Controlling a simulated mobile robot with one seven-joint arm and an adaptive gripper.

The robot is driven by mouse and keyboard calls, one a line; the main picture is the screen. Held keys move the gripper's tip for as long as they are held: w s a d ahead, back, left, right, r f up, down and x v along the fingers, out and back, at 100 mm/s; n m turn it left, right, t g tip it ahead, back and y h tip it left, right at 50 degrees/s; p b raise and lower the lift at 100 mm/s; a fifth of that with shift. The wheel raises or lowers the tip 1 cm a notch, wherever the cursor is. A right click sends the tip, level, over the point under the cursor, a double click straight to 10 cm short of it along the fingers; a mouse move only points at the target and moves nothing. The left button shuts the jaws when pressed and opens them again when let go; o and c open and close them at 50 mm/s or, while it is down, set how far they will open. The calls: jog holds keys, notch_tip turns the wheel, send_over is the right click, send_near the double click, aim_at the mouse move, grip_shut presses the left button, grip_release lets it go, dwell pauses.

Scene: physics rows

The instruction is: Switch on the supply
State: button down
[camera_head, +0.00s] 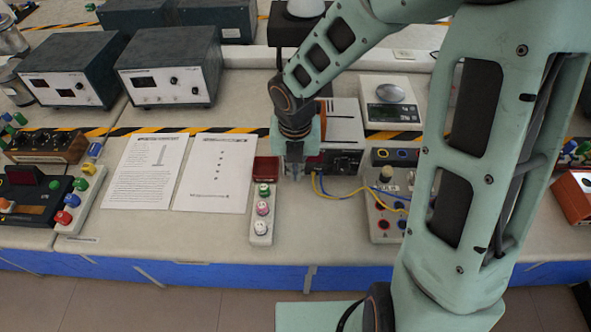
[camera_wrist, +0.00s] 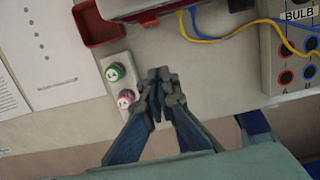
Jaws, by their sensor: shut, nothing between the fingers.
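A grey box with a dark front panel (camera_head: 340,162), which looks like the supply, stands on the bench behind my gripper, with blue and yellow wires at its front. My arm hides its left part, and I cannot make out its switch. Its front edge shows at the top of the wrist view (camera_wrist: 150,12). My gripper (camera_head: 293,174) points down just in front of the box's left side. In the wrist view my gripper (camera_wrist: 160,76) is shut and empty, apart from the box, over bare bench.
A strip with green, pink and white knobs (camera_head: 262,228) lies left of my gripper, with a small red tray (camera_head: 266,168) behind it. A terminal box (camera_head: 384,229) stands right, joined by the wires. Printed sheets (camera_head: 214,173) lie left; two dark instruments (camera_head: 170,68) stand farther back.

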jog(key=f, duration=0.2)
jog(key=f+b, duration=0.1)
jog(key=f, duration=0.2)
jog(key=f+b, duration=0.1)
jog(key=f, duration=0.2)
jog(key=shift+w, duration=0.4)
jog(key=w, duration=0.3)
jog(key=shift+w+f, duration=0.1)
jog(key=shift+w, duration=0.05)
jog(key=shift+w+p, duration=0.3)
jog(key=shift+w, duration=0.15)
jog(key=shift+d, duration=0.1)
jog(key=shift+w+f, duration=0.2)
jog(key=shift+w, duration=0.1)
jog(key=shift+r+p, duration=0.15)
jog(key=shift+p, duration=0.15)
